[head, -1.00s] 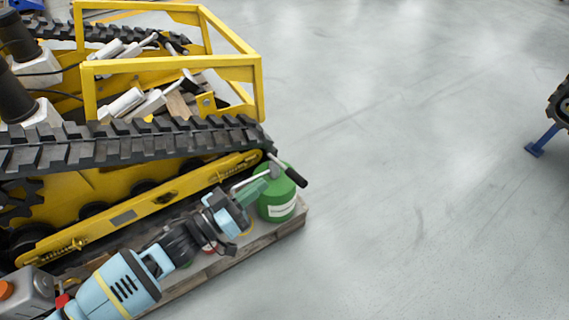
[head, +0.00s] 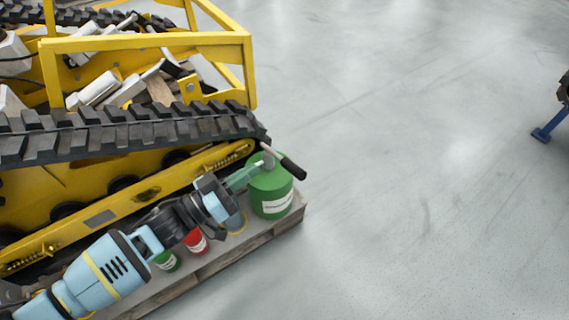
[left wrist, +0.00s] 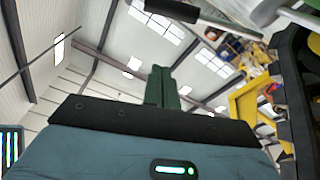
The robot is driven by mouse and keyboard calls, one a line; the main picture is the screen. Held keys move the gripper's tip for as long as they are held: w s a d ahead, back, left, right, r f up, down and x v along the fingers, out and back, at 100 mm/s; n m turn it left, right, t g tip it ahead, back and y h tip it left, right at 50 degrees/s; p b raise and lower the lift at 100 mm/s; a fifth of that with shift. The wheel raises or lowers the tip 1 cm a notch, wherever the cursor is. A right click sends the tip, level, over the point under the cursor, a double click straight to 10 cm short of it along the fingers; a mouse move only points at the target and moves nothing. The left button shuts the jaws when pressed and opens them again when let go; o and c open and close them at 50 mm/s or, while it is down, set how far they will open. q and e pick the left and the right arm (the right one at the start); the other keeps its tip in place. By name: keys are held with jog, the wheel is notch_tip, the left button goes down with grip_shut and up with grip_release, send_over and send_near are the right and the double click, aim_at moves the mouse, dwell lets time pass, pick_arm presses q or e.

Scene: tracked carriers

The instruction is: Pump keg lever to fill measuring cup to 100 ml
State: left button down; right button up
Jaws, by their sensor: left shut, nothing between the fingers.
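The green keg (head: 271,192) with a white label stands at the right end of the pallet. Its lever (head: 290,168), with a black grip, slants down to the right above the keg's top. My left gripper (head: 242,178), with green fingers, is shut and empty at the keg's upper left side; I cannot tell if it touches. In the left wrist view the shut fingers (left wrist: 163,86) point up, and the lever's black grip (left wrist: 166,9) is at the top edge, apart from them. I cannot clearly make out a measuring cup; the area left of the keg is partly hidden by my gripper.
A small red can (head: 196,242) and a small green can (head: 167,261) stand on the wooden pallet (head: 225,258), below my left arm. The yellow tracked carrier (head: 120,178) stands close behind. A blue foot (head: 542,135) is at far right. Open floor lies between.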

pick_arm(q)
jog(key=r+b, duration=0.1)
jog(key=b, duration=0.3)
send_over(285, 165)
jog(key=shift+s+f+b, duration=0.2)
jog(key=shift+s+f, duration=0.1)
jog(key=shift+f, duration=0.3)
jog(key=shift+s+f+b, duration=0.15)
jog(key=shift+s+f, duration=0.1)
jog(key=shift+f, duration=0.3)
jog(key=shift+s+f, duration=0.25)
jog(key=shift+f, duration=0.25)
jog(key=shift+s, duration=0.1)
